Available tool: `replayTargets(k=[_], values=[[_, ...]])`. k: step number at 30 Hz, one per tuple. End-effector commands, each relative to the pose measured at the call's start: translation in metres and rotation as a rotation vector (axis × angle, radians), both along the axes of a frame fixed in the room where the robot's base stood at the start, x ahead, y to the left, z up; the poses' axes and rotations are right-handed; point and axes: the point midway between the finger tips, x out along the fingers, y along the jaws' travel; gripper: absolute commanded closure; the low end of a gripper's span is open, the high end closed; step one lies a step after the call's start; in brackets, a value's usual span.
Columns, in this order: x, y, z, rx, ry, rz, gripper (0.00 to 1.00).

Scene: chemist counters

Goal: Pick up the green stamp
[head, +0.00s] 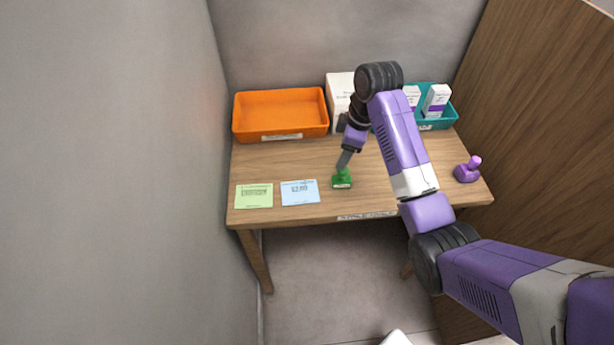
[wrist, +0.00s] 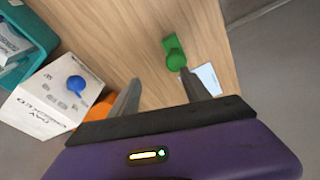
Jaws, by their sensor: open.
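The green stamp (head: 342,181) stands on the wooden desk near its front edge, with a label on its base. My gripper (head: 344,164) is just above the stamp in the head view, pointing down. In the wrist view, the green stamp (wrist: 173,50) shows beyond the fingertips, closer to the right finger. My gripper (wrist: 158,88) is open there, with nothing between its fingers. Whether a finger touches the stamp's handle cannot be told.
A green card (head: 254,196) and a blue card (head: 300,192) lie left of the stamp. An orange tray (head: 281,135), a white box (head: 338,88) and a teal bin (head: 437,124) stand at the back. A purple stamp (head: 467,171) is at the right.

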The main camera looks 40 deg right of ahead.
Motion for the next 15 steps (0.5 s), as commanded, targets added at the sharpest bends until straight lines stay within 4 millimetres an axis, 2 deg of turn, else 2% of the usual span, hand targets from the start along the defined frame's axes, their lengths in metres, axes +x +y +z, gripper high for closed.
replayTargets(k=[3, 6, 15], values=[[-0.021, 0.008, -0.004, 0.026, 0.083, 0.071, 0.44], [-0.029, 0.012, -0.007, 0.034, 0.116, 0.114, 0.44], [-0.026, 0.014, -0.034, 0.032, 0.114, 0.124, 0.44]])
